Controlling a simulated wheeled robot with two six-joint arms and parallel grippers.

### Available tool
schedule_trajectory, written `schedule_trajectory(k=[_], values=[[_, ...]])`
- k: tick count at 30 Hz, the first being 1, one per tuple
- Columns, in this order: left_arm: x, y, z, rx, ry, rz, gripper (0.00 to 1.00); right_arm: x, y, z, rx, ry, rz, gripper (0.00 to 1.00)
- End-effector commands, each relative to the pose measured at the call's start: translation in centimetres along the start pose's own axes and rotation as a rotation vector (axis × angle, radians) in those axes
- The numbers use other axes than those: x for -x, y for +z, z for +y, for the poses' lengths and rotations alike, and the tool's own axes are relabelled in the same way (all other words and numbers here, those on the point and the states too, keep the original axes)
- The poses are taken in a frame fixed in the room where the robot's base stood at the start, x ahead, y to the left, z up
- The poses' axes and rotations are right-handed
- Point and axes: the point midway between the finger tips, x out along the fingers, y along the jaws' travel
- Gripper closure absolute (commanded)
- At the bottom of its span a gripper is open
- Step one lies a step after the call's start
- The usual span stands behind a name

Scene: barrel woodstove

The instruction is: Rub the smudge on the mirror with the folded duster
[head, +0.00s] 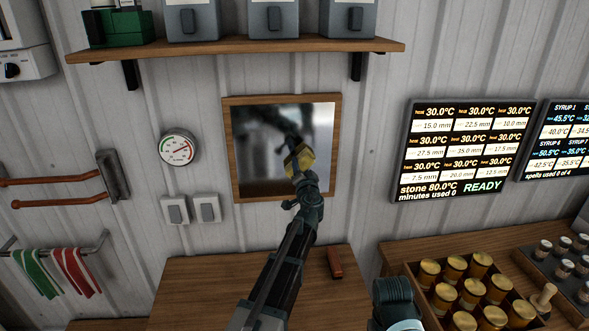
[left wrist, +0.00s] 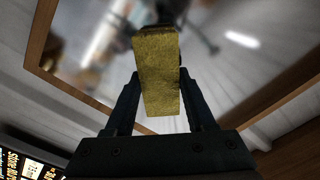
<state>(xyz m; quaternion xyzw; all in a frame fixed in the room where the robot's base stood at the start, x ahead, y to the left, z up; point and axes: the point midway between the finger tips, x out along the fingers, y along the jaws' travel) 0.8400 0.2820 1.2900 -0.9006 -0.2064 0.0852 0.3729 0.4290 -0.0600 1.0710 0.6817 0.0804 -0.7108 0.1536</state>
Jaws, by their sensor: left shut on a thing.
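The mirror (head: 265,165) hangs on the wall in a wooden frame, and its glass fills much of the left wrist view (left wrist: 100,50). My left gripper (head: 299,168) is in front of the right half of the mirror. It is shut on the folded duster, a yellow-gold pad (head: 305,158) that stands out past the fingertips in the left wrist view (left wrist: 158,75). I cannot tell whether the duster touches the glass. The glass shows blurred dark and pale reflections, and I cannot pick out the smudge among them.
A wooden shelf (head: 230,47) with grey boxes runs above the mirror. A round dial (head: 177,149) and switches (head: 191,209) are at its left. Lit display panels (head: 463,150) hang at the right. Below are a wooden counter (head: 190,290), a reddish-brown block (head: 335,262) and gold-lidded jars (head: 472,292).

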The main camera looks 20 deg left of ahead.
Motion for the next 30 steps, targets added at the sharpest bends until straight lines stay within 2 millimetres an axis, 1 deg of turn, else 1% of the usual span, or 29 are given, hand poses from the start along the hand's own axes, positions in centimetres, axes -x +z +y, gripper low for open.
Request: schedule_trajectory(k=[1, 3, 14, 20, 30], values=[[-0.2, -0.4, 0.4, 0.0, 0.003, 0.003, 0.89, 0.0, 0.0, 0.0, 0.0, 0.0, 0.0, 0.5], [-0.2, -0.6, 0.6, 0.0, 0.002, 0.002, 0.89, 0.0, 0.0, 0.0, 0.0, 0.0, 0.0, 0.5], [0.0, -0.7, 0.7, 0.0, 0.002, 0.002, 0.89, 0.0, 0.0, 0.0, 0.0, 0.0, 0.0, 0.5], [1.5, -0.6, 0.6, 0.0, 0.001, 0.001, 0.89, 0.0, 0.0, 0.0, 0.0, 0.0, 0.0, 0.5], [4.8, -0.6, 0.6, 0.0, 0.001, 0.001, 0.89, 0.0, 0.0, 0.0, 0.0, 0.0, 0.0, 0.5]])
